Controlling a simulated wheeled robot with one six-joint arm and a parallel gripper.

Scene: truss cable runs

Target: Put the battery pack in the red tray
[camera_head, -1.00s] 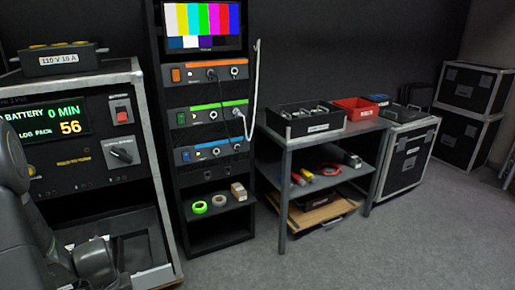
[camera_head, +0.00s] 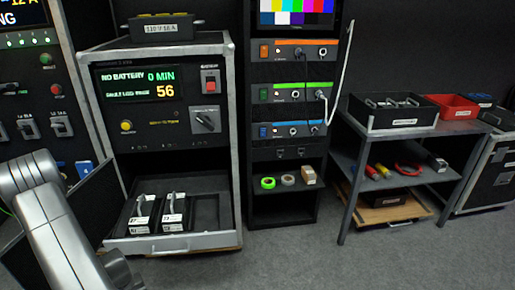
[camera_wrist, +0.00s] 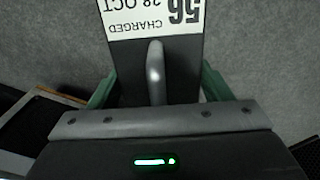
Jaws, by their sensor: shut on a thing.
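A dark battery pack (camera_wrist: 182,58) with a white label reading "56", "28 OCT" and "CHARGED" is in the wrist view. My gripper (camera_wrist: 157,86) is shut on it, with a green finger at each side and the pack's grey handle between them. Grey floor shows behind the pack. The red tray (camera_head: 455,107) stands on top of the metal bench at the right in the head view, well away from my arm at the lower left. The gripper and held pack are not visible in the head view.
Two labelled packs (camera_head: 157,214) sit in the open drawer of the power cabinet (camera_head: 225,110). A black bin (camera_head: 392,118) stands left of the red tray on the bench (camera_head: 368,143). An equipment rack (camera_head: 328,195) stands between cabinet and bench. Floor in front is clear.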

